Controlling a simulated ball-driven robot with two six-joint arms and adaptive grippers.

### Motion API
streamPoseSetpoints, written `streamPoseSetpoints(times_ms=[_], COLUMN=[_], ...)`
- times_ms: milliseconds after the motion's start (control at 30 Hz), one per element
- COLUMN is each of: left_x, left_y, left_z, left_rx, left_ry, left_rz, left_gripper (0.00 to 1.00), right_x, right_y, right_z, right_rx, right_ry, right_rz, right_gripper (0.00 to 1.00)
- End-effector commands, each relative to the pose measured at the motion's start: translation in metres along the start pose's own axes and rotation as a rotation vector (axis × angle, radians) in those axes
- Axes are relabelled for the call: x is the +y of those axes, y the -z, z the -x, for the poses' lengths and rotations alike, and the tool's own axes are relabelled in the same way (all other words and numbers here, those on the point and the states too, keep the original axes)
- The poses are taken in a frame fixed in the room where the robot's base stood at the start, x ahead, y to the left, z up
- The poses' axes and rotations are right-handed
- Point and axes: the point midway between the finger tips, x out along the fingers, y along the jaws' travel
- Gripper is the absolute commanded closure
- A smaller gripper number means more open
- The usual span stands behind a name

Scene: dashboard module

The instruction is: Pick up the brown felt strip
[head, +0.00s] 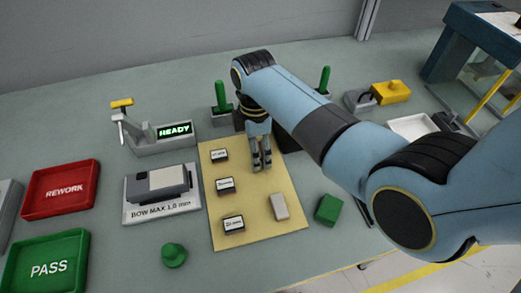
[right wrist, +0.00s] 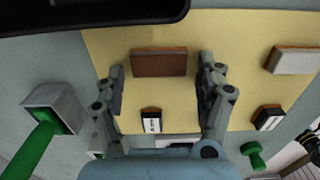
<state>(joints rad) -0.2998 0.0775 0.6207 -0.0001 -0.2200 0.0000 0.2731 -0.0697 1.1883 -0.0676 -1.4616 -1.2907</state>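The brown felt strip (right wrist: 158,62) lies flat on the yellow mat (head: 210,190) and shows in the right wrist view between the fingertips. My right gripper (head: 261,166) points down over the mat in the head view, where I cannot make out the strip behind it. In the right wrist view the right gripper (right wrist: 162,70) is open, one finger beyond each end of the strip. I see no contact; the height above the mat is hard to tell. My left gripper is not in view.
Several small labelled blocks (head: 225,185) stand on the mat's left side. A beige block (head: 279,206) sits at its front right. A green block (head: 328,209) is just right of the mat. Green-handled tools (head: 222,97) stand behind. Red (head: 62,190) and green (head: 48,268) trays are left.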

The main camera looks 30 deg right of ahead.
Motion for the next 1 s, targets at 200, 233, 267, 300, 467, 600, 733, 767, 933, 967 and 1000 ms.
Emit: streamPoseSetpoints(times_ms=[200,233,267,300,467,600,733,767,933,967,1000], left_x=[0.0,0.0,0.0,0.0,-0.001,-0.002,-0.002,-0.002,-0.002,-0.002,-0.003], left_y=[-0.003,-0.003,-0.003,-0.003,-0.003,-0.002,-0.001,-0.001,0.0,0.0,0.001], left_z=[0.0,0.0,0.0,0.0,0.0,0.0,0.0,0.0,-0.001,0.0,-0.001], left_rx=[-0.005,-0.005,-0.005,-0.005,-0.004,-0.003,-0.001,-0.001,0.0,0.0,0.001], left_ry=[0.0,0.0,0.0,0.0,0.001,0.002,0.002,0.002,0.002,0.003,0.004], left_rz=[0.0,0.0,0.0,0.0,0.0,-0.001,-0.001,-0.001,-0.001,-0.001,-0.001], left_gripper=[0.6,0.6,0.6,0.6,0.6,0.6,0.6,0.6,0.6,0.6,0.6], right_x=[0.0,0.0,0.0,0.0,0.0,0.0,0.001,0.001,-0.011,-0.015,-0.019], right_y=[0.0,0.0,0.0,0.0,0.0,0.0,0.001,0.001,-0.016,-0.02,-0.027], right_z=[0.0,0.0,0.0,0.0,0.0,0.004,0.016,0.021,0.05,0.054,0.059], right_rx=[0.0,0.0,0.0,0.0,0.0,0.0,0.001,0.001,-0.004,-0.003,-0.003], right_ry=[0.0,0.0,0.0,0.0,0.001,0.0,-0.002,-0.003,-0.001,-0.001,-0.001], right_rz=[0.0,0.0,0.0,0.0,0.0,0.0,0.0,0.0,-0.002,-0.001,-0.002], right_gripper=[0.6,0.61,0.61,0.61,0.61,0.61,0.61,0.61,0.61,0.61,0.61])
